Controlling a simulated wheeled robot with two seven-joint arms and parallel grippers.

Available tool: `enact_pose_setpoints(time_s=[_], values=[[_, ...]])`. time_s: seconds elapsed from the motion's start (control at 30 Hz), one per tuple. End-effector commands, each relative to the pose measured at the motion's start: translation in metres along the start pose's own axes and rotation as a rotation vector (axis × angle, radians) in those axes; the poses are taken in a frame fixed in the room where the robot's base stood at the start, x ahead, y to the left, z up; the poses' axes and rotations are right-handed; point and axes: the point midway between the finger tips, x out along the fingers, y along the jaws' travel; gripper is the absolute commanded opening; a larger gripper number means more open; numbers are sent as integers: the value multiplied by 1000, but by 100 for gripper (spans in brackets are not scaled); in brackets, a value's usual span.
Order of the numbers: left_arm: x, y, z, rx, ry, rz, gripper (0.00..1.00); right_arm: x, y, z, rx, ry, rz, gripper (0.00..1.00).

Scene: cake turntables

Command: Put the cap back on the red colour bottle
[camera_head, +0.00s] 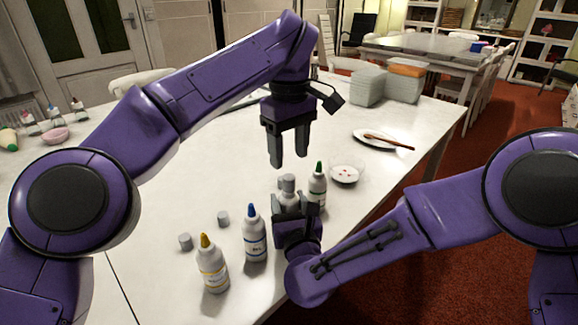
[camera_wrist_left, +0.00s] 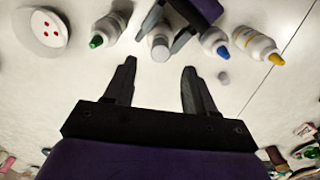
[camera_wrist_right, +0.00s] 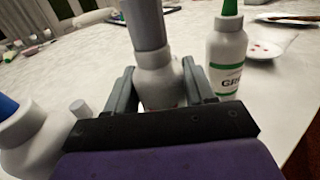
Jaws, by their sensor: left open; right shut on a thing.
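A white bottle (camera_head: 289,202) stands upright between the fingers of my right gripper (camera_head: 298,207), which is shut on its body. It also shows in the right wrist view (camera_wrist_right: 157,83). My left gripper (camera_head: 289,163) is open and empty, above and apart from the cap, pointing down.
Yellow-tipped (camera_head: 212,268), blue-tipped (camera_head: 254,238) and green-tipped (camera_head: 317,190) bottles stand uncapped nearby. Loose grey caps (camera_head: 185,241) (camera_head: 223,218) lie at left. A small bowl (camera_head: 347,172) and a plate with a brush (camera_head: 372,139) are at right. The table's middle left is clear.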

Motion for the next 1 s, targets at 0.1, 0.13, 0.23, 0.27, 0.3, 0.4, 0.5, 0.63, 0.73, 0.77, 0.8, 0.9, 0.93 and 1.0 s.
enact_pose_setpoints(time_s=[0.1,0.13,0.23,0.27,0.3,0.4,0.5,0.63,0.73,0.77,0.8,0.9,0.93,1.0], values=[[-9,0,1,0,-1,2,55,0,0,0,0,0,0,0],[-10,0,1,1,-1,2,55,0,0,0,0,0,0,0],[-10,0,1,2,-1,2,55,0,0,0,0,0,0,0],[-10,0,1,2,-1,2,55,0,0,0,0,0,0,0],[-10,0,1,2,-1,2,55,0,0,0,0,0,0,0],[-10,0,1,1,-1,2,55,0,0,0,0,0,0,64],[-10,0,1,1,-1,2,55,0,0,0,0,0,0,84],[-10,0,1,1,-1,2,55,0,0,0,0,0,0,84],[-10,0,1,1,-1,2,55,0,0,0,0,0,0,84],[-10,0,1,1,-1,2,55,-1,0,0,0,0,0,84],[-9,0,1,1,-1,2,55,-3,0,0,0,0,0,84],[-8,0,1,1,-1,2,55,-16,0,-1,2,1,1,84],[-7,0,1,1,-1,2,55,-22,0,-1,1,1,2,84],[-5,0,1,1,-1,2,55,-37,0,-1,1,1,2,84]])
